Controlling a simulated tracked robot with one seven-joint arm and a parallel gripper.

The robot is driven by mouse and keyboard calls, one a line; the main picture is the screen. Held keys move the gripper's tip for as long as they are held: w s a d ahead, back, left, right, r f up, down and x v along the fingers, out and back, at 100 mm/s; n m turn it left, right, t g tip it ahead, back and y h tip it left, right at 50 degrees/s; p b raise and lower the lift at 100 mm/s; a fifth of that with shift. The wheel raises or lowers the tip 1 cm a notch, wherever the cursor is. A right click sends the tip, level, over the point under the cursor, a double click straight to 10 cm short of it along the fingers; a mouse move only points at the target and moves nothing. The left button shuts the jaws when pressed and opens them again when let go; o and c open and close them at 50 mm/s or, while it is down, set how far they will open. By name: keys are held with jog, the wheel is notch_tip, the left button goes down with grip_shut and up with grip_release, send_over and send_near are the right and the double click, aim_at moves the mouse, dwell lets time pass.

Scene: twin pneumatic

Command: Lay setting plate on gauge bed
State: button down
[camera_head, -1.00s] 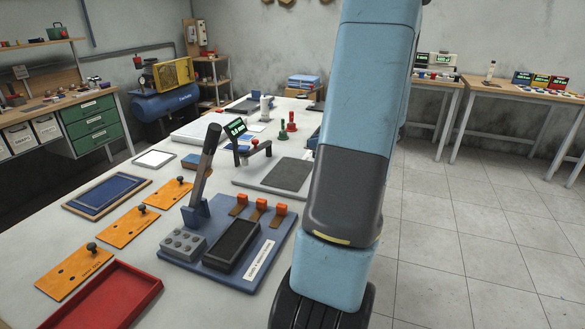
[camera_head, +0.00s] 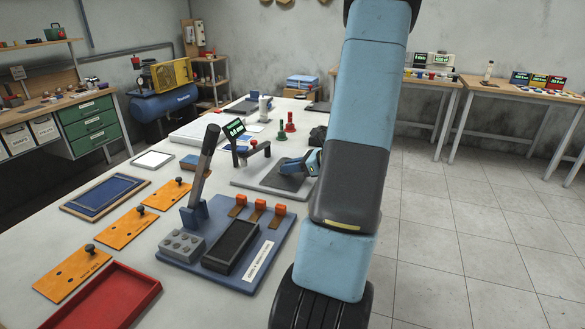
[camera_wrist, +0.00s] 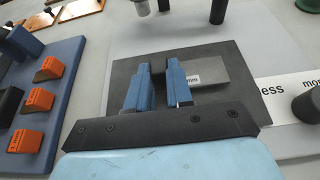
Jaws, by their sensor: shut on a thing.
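The setting plate (camera_wrist: 207,72) is a small grey plate with a white printed label, seen between and to the right of my fingers in the wrist view. My gripper (camera_wrist: 160,68) is shut on it with its blue fingers. The gauge bed (camera_wrist: 122,68) is the dark grey flat surface below the plate. In the head view, my gripper (camera_head: 305,164) is over the right part of the gauge bed (camera_head: 280,178), and the setting plate cannot be made out there. Whether the plate touches the bed or hangs just above it, I cannot tell.
A gauge arm with a green display (camera_head: 235,129) stands behind the bed. A blue fixture board (camera_head: 265,235) with a tall lever and orange clips lies in front. Orange plates (camera_head: 125,226) and a red tray (camera_head: 108,300) are at left.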

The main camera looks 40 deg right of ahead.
jog(key=shift+f, duration=0.2)
jog(key=shift+f, duration=0.1)
jog(key=c, duration=1)
grip_release()
